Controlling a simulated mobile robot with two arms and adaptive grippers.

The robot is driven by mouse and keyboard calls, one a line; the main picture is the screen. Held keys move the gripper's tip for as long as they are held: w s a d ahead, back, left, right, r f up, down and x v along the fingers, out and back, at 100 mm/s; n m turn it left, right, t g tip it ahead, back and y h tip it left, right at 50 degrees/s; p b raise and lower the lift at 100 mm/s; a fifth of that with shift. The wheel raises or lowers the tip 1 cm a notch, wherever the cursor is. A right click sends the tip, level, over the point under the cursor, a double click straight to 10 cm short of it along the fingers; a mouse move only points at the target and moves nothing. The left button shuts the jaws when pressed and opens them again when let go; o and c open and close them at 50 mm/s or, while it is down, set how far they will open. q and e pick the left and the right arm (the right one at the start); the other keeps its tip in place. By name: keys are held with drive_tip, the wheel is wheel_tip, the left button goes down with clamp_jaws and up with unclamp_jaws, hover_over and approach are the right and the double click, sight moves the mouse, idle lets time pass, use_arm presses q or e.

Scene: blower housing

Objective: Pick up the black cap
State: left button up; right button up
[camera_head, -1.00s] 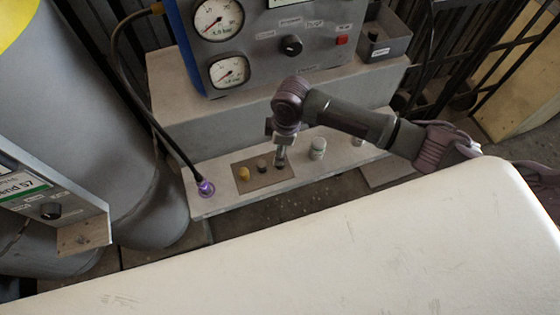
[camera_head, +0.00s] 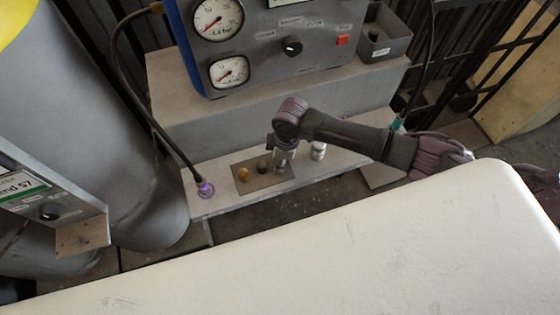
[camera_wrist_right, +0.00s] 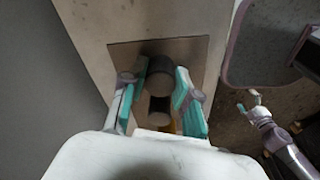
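In the right wrist view the black cap (camera_wrist_right: 160,78) stands upright on a brown mat (camera_wrist_right: 122,52). My right gripper (camera_wrist_right: 162,80) is open, with one teal-padded finger on each side of the cap. I cannot tell whether either pad touches it. In the head view my right gripper (camera_head: 283,162) is over the right end of the mat (camera_head: 268,182) and hides the black cap. A dark brown cap (camera_head: 262,165) and a yellow cap (camera_head: 243,174) stand to its left. My left gripper (camera_wrist_right: 248,102) appears at the right of the wrist view, fingers apart, away from the mat.
A whitish knob (camera_head: 318,150) stands on the grey ledge (camera_head: 225,200) just right of my right gripper. A hose with a purple fitting (camera_head: 205,188) is at the ledge's left. The gauge panel (camera_head: 265,60) rises behind. A cream padded surface (camera_head: 330,240) fills the front.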

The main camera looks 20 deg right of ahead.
drive_tip(key=c, duration=0.3)
drive_tip(key=shift+r, duration=0.15)
drive_tip(key=shift+r, duration=0.25)
wheel_tip(320, 180, up, 4)
drive_tip(key=shift+s+d+f+p, duration=0.1)
drive_tip(key=shift+s+p, duration=0.05)
drive_tip(key=shift+p, duration=0.15)
drive_tip(key=s+d+r+p, duration=0.1)
drive_tip(key=s+d+r, duration=0.3)
drive_tip(key=s, duration=0.6)
wheel_tip(320, 180, up, 2)
drive_tip(key=shift+s+d+r, duration=0.15)
drive_tip(key=shift+s+r, duration=0.1)
